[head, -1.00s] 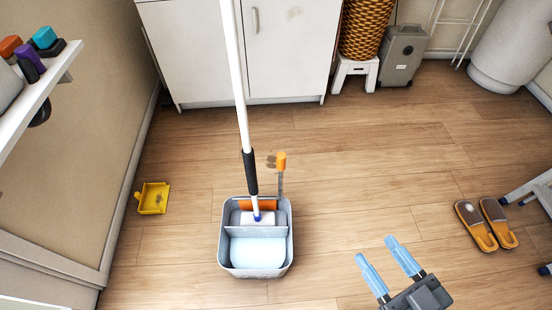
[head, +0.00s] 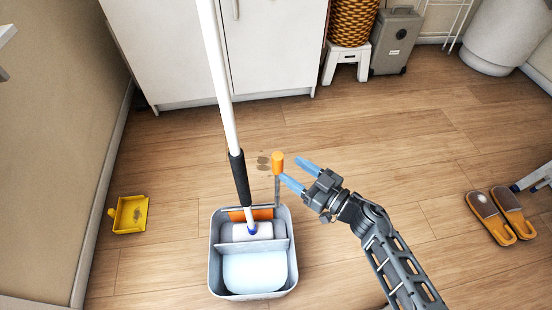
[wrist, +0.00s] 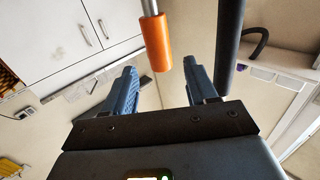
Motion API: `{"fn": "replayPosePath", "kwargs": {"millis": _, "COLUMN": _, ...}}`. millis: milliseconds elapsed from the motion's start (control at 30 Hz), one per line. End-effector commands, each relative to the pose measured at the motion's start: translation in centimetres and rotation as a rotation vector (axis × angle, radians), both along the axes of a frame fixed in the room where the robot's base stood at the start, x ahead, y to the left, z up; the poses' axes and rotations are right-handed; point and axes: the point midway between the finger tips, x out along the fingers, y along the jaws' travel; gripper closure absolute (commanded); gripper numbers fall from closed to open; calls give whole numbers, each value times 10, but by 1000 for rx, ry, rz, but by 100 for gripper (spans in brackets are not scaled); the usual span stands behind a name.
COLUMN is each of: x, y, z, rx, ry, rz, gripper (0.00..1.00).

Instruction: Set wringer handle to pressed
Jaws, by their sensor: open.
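The wringer handle is an upright grey lever with an orange grip (head: 278,163). It rises from the back right of the grey mop bucket (head: 292,262). My gripper (head: 299,174) is open, its blue fingers pointing left at the grip from just right of it. In the wrist view the orange grip (wrist: 158,52) hangs between and beyond the open fingers (wrist: 160,90); whether it touches them I cannot tell. A mop (head: 218,85) with a white pole and black sleeve stands in the bucket, leaning left.
White cabinets (head: 270,50) stand behind the bucket. A yellow dustpan (head: 130,214) lies on the floor at left, and slippers (head: 500,216) lie at right. A white stool (head: 346,60) and grey case (head: 396,40) stand at the back.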

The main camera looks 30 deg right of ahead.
Motion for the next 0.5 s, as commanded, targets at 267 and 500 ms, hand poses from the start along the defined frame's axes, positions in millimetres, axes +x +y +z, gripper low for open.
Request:
{"fn": "replayPosePath", "kwargs": {"millis": 267, "x": 41, "y": 17, "z": 0, "rx": -1, "ry": -4, "rz": 0, "gripper": 43}}
{"fn": "replayPosePath", "kwargs": {"millis": 500, "x": 58, "y": 24, "z": 0, "rx": -1, "ry": -1, "rz": -1, "gripper": 43}}
